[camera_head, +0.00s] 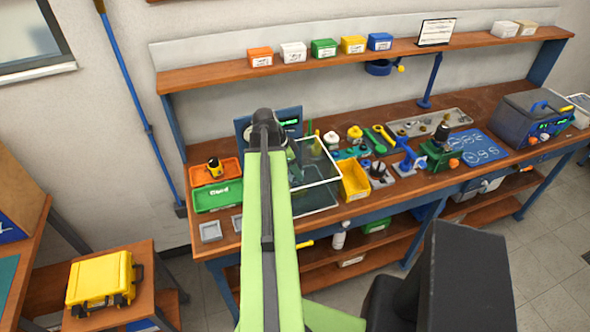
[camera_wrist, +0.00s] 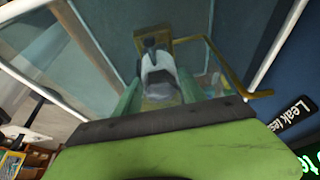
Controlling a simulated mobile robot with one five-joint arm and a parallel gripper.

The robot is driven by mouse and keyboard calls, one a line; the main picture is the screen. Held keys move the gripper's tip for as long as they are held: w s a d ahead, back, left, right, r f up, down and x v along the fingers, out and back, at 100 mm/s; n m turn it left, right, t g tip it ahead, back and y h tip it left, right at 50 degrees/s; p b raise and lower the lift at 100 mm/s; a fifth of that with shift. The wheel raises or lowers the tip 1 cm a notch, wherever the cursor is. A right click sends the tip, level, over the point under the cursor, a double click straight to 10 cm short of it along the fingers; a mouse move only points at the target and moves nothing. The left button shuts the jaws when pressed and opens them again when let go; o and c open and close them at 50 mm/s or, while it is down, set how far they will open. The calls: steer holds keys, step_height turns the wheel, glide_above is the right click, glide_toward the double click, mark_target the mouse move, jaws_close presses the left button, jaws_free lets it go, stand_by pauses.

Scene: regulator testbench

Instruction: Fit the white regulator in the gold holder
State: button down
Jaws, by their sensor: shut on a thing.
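In the wrist view, my gripper (camera_wrist: 158,92) has its green fingers shut on the white regulator (camera_wrist: 158,62), which has a dark fitting on top and a greyer lower end. The gold holder (camera_wrist: 187,40) shows as a gold-brown bracket right behind the regulator, with a thin gold arm to the right. They overlap in this view, and I cannot tell whether they touch or whether the regulator is seated. In the head view my green arm hides the regulator and holder; part of my gripper (camera_head: 294,172) shows by the clear tank.
The clear, white-rimmed tank (camera_head: 318,184) surrounds the work area; its rim (camera_wrist: 279,42) and a "Leak test" label (camera_wrist: 293,118) are close by. A yellow bin (camera_head: 355,181) stands right of it, a green tray (camera_head: 217,196) left. Several parts crowd the bench behind.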

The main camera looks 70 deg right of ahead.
steer(key=shift+f+b, duration=1.65)
stand_by(1.3)
steer(key=shift+c, duration=0.6)
jaws_free()
step_height(320, 180, up, 8)
steer(key=p, duration=0.8)
stand_by(1.0)
